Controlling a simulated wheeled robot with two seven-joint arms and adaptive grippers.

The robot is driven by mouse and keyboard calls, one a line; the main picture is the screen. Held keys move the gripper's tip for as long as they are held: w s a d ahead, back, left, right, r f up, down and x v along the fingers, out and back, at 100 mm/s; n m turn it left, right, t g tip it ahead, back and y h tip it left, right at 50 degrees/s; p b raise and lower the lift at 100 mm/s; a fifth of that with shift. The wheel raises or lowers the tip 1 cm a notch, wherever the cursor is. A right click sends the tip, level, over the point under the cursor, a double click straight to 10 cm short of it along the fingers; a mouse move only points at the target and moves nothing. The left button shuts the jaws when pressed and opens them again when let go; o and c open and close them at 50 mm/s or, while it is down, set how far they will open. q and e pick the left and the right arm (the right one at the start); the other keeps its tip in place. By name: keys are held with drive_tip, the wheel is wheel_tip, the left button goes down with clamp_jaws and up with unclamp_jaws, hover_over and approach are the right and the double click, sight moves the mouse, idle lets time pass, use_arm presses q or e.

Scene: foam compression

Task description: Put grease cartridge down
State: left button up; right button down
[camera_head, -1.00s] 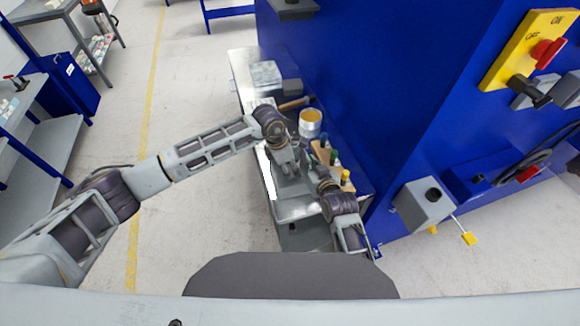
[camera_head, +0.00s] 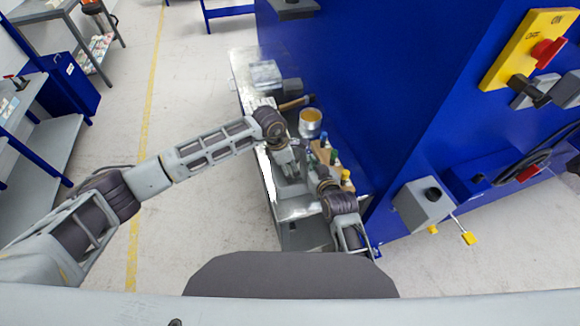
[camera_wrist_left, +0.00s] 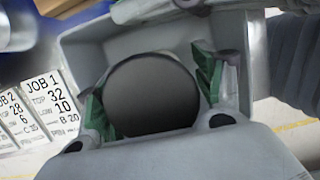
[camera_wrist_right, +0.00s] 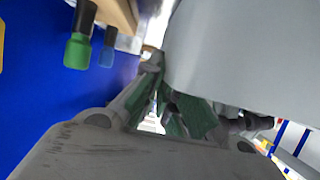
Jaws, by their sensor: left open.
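In the left wrist view a dark round face (camera_wrist_left: 152,95), which looks like the end of the grease cartridge, sits inside a grey open-topped box (camera_wrist_left: 82,45). My left gripper (camera_head: 291,169) is open, with its green-padded fingers on either side of that face. I cannot tell whether the pads touch it. My right gripper (camera_head: 311,178) is close beside the left one over the bench. In the right wrist view its green-padded fingers (camera_wrist_right: 172,105) are partly hidden by a large pale surface close to the camera, and their opening is unclear. The cartridge's body is hidden in the head view.
The narrow metal bench (camera_head: 240,72) stands against a blue machine (camera_head: 340,60). On it are an open tin (camera_head: 310,122), a brown-handled tool (camera_head: 294,103), a clear-topped box (camera_head: 265,73) and a wooden rack (camera_head: 322,152) with capped bottles. Job cards (camera_wrist_left: 42,95) lie beside the box.

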use_arm(q)
drive_tip(key=shift+r, duration=0.1)
drive_tip(key=v, duration=1.2)
idle(0.4)
use_arm(e)
drive_tip(key=c, duration=1.6)
unclamp_jaws()
drive_tip(key=shift+o, duration=0.2)
drive_tip(key=shift+s, duration=0.1)
drive_tip(key=v, duration=1.1)
drive_tip(key=shift+s, duration=0.4)
drive_tip(key=shift+d+r, duration=0.1)
drive_tip(key=shift+d, duration=0.05)
